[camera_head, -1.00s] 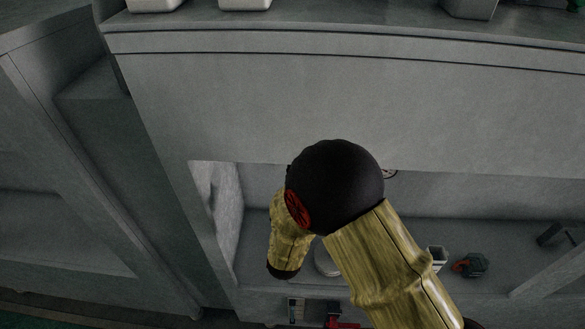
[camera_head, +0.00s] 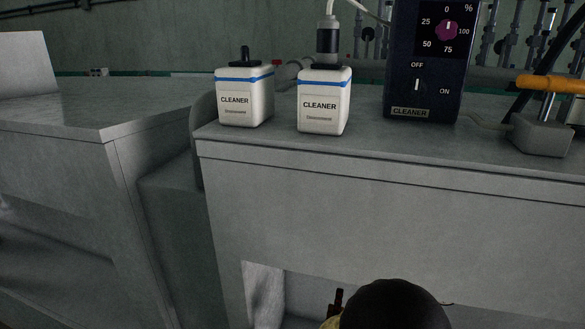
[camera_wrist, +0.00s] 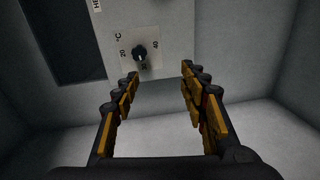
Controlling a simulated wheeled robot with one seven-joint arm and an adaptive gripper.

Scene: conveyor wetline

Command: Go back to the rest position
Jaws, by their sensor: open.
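My gripper (camera_wrist: 160,90) is open in the wrist view, with nothing between its two yellow-and-black fingers. Beyond the fingertips is a pale panel (camera_wrist: 170,30) with a black knob (camera_wrist: 140,53) on a °C scale marked 20 and 40. I cannot tell whether the fingers touch the panel; they look apart from it. In the head view only a dark rounded joint of my arm and a bit of yellow show at the bottom edge, and my gripper is not visible there.
Two white CLEANER bottles (camera_head: 245,98) (camera_head: 323,108) stand on the grey counter (camera_head: 400,150). A dark CLEANER control box (camera_head: 425,60) with a purple dial (camera_head: 447,30) and an OFF/ON switch stands right of them. A grey bench (camera_head: 80,110) is at left. A recess opens below the counter.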

